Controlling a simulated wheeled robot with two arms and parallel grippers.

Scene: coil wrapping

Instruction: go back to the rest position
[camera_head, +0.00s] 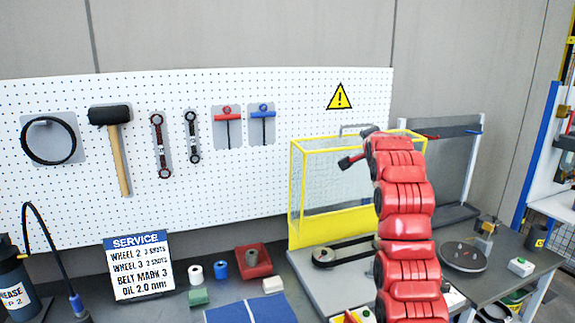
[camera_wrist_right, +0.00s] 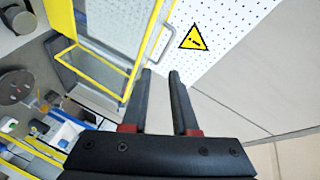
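My right arm is red and reaches up in front of the yellow-framed guard (camera_head: 297,195). In the head view its black right gripper (camera_head: 348,162) is in front of the guard's upper part, partly hidden by the arm. In the right wrist view the right gripper (camera_wrist_right: 160,73) has its two fingers apart with nothing held between them. The guard's grey handle (camera_wrist_right: 157,42) shows just beyond the fingertips; I cannot tell whether they touch. The guard frame (camera_wrist_right: 146,38) is beside it. My left gripper is not in view.
A pegboard (camera_head: 270,90) with hanging tools is behind. A service sign (camera_head: 138,267), small spools, a red tray (camera_head: 264,270) and a blue mat (camera_head: 262,309) are on the bench at left. A round plate (camera_head: 463,256) is at right. A belt drive (camera_head: 325,256) is below the guard.

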